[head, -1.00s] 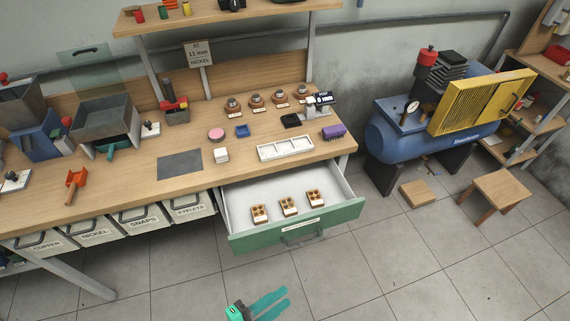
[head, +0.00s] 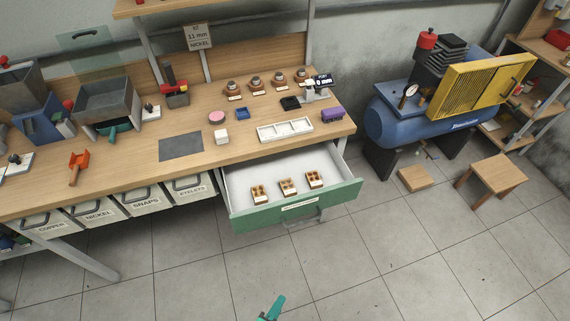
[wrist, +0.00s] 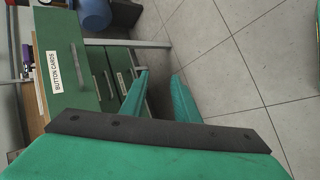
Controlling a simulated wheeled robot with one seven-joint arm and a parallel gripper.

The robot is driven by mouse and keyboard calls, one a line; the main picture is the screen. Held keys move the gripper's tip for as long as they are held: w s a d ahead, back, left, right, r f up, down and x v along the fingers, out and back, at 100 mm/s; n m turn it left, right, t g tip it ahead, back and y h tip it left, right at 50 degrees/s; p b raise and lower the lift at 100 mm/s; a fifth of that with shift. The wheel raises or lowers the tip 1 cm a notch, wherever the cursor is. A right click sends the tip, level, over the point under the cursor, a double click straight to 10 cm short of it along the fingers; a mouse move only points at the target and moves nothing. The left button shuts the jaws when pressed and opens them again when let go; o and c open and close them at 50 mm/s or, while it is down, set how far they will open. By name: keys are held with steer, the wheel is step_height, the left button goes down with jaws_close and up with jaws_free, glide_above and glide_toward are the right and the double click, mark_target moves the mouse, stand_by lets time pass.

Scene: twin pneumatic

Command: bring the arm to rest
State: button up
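My gripper (head: 272,308) shows only as a teal finger at the bottom edge of the head view, over the bare floor in front of the open drawer. In the wrist view both teal fingers (wrist: 160,76) stand apart with a clear gap and nothing between them. My gripper is apart from the bench and the drawer. The rest of my arm is out of the head view.
The green-fronted drawer (head: 265,217) stands open with three small wooden blocks inside. The workbench (head: 130,170) carries trays and tools. A blue compressor (head: 400,125) and a stool (head: 497,172) stand at right. The tiled floor in front is clear.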

steer(key=s+a+r+m+t+y, duration=0.2)
steer(key=s+r+m+y, duration=0.3)
steer(key=s+r, duration=0.1)
steer(key=s+d+r+m+t, duration=0.1)
steer(key=d+r+m+t, duration=0.1)
steer(key=r, duration=0.5)
steer(key=s+d+r+m+t, duration=0.1)
steer(key=d+r+m+t, duration=0.1)
steer(key=r+m, duration=0.3)
step_height(320, 180, up, 2)
steer(key=shift+d+r+m, duration=0.25)
steer(key=shift+m, duration=0.05)
